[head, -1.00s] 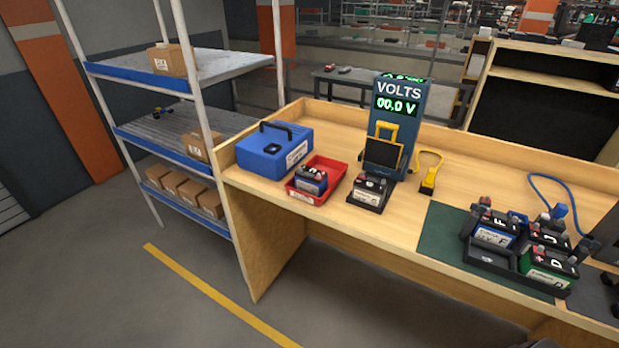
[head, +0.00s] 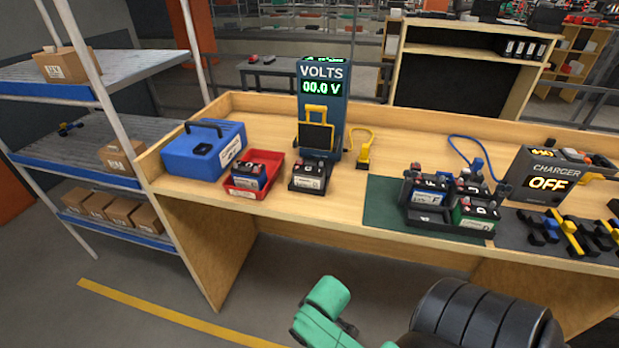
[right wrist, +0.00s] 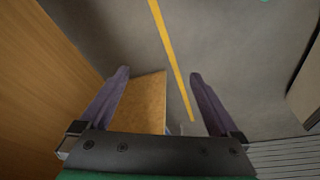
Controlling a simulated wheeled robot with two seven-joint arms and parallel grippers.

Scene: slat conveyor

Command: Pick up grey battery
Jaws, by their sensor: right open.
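A battery with a dark top and grey body (head: 309,178) stands on a small dark base on the wooden bench, in front of the volt meter (head: 323,105). Another dark-topped battery (head: 471,187) sits in the black tray (head: 428,218) beside a blue battery (head: 430,190) and a green battery (head: 474,215); its body colour is mostly hidden. My right gripper (right wrist: 160,78) is open and empty in the right wrist view, with floor and a wooden panel beyond its fingers. My left gripper is out of view.
A blue case (head: 203,153) and a red bin (head: 240,190) holding a blue-bodied battery stand at the bench's left. A charger (head: 548,178) reading OFF and several clamps (head: 570,232) are at the right. Shelving (head: 70,150) stands left. The bench's front middle is clear.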

